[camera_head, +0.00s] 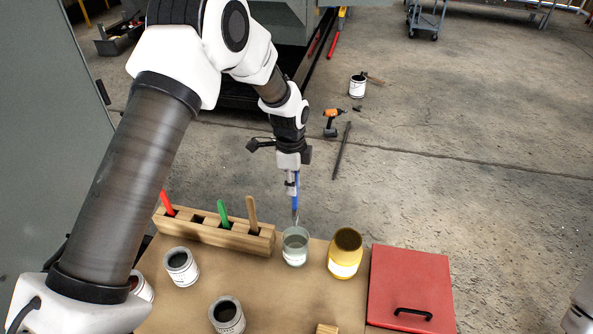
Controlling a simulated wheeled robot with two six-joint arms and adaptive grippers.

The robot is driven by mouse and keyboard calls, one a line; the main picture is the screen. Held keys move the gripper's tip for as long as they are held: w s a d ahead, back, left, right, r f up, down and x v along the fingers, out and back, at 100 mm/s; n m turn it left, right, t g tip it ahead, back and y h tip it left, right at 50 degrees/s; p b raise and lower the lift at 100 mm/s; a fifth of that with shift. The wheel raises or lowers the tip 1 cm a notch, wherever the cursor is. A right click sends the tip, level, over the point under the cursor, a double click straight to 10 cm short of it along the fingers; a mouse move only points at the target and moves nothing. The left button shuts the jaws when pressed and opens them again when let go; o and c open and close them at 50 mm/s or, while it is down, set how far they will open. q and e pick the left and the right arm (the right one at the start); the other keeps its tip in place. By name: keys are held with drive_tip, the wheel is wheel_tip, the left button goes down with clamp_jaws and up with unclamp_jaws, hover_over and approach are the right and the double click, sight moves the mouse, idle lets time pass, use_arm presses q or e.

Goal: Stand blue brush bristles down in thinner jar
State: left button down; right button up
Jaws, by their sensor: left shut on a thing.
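My left gripper (292,182) is shut on the blue brush (295,201). The brush hangs nearly upright with its handle in the fingers and its metal and bristle end pointing down. Its lower end shows right at the back rim of the clear thinner jar (295,250); I cannot tell whether the tip is just above the mouth or slightly inside. The jar stands upright on the brown tabletop and holds pale greenish liquid. My right gripper is not in view.
A wooden brush block (226,238) left of the jar holds red, green and tan handles. A yellow jar (345,252) stands close on the right, beside a red lidded box (411,290). Paint cans (181,266) (227,315) stand at front left.

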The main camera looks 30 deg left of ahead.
use_arm(q)
drive_tip(key=shift+s+d+f+b, duration=0.1)
drive_tip(key=shift+d+f+b, duration=0.05)
drive_tip(key=shift+f+b, duration=0.6)
drive_tip(key=b, duration=0.3)
hover_over(294, 216)
drive_tip(key=w, duration=0.1)
drive_tip(key=f, duration=0.2)
drive_tip(key=a+f, duration=0.1)
drive_tip(key=f, duration=0.1)
drive_tip(key=shift+w+f, duration=0.15)
drive_tip(key=shift+f, duration=0.05)
drive_tip(key=shift+d+f+b, duration=0.1)
drive_tip(key=shift+f+b, duration=1.85)
drive_tip(key=shift+f, duration=1.9)
drive_tip(key=c, duration=0.9)
unclamp_jaws()
drive_tip(key=shift+c, duration=0.2)
wheel_tip(294, 216, up, 12)
drive_tip(key=shift+a, duration=0.25)
